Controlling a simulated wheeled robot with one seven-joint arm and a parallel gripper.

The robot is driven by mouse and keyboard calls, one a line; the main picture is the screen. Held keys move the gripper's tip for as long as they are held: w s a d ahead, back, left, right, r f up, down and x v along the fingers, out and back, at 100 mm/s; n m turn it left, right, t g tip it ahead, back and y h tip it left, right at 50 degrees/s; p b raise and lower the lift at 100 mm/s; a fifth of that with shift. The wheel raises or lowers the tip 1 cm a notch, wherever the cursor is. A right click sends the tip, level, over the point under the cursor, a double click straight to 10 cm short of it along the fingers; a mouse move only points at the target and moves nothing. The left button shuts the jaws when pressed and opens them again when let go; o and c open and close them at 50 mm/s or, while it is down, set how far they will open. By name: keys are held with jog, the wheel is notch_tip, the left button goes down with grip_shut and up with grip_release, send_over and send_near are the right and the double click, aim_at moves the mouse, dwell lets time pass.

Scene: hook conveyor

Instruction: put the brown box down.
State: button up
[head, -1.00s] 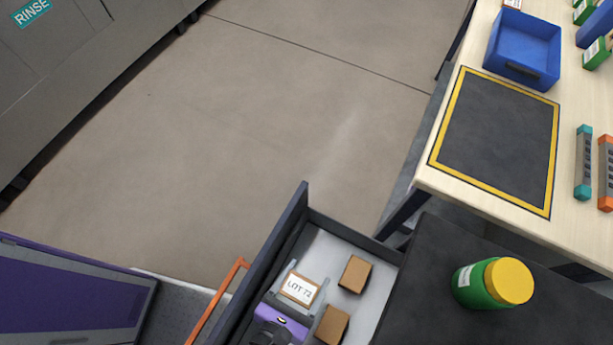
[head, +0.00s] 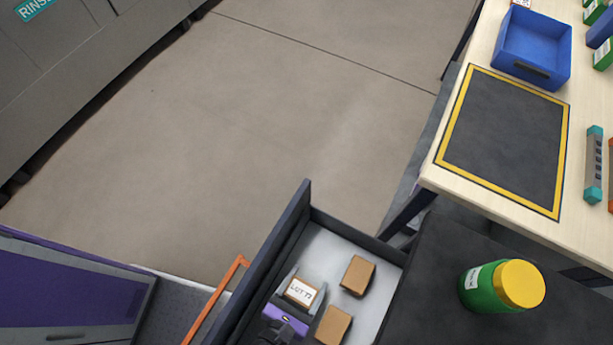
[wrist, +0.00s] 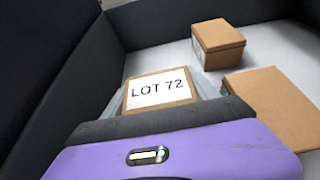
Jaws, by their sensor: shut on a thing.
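The brown box (head: 301,291) with a white "LOT 72" label is inside the open drawer (head: 375,245), near its left wall. My purple gripper (head: 299,298) is shut on it, with a grey finger on either side. In the wrist view the same brown box (wrist: 158,91) shows its labelled top level between the fingers. Its underside is hidden, so I cannot tell whether it touches the drawer floor.
Two other brown boxes (head: 358,275) (head: 333,325) lie in the drawer, close on the right. A green jar with a yellow lid (head: 502,287) stands on the dark top beside the drawer. An orange handle (head: 215,302) is at the drawer's front. The drawer's far end has bare floor.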

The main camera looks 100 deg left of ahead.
jog(key=shift+f, duration=0.15)
jog(key=o, duration=1.5)
jog(key=shift+c, duration=0.2)
jog(key=shift+r, duration=0.2)
jog(key=shift+d, duration=0.35)
jog(key=b+v, duration=0.1)
jog(key=v, duration=1)
jog(key=shift+s+d+r, duration=0.1)
jog(key=shift+r, duration=0.05)
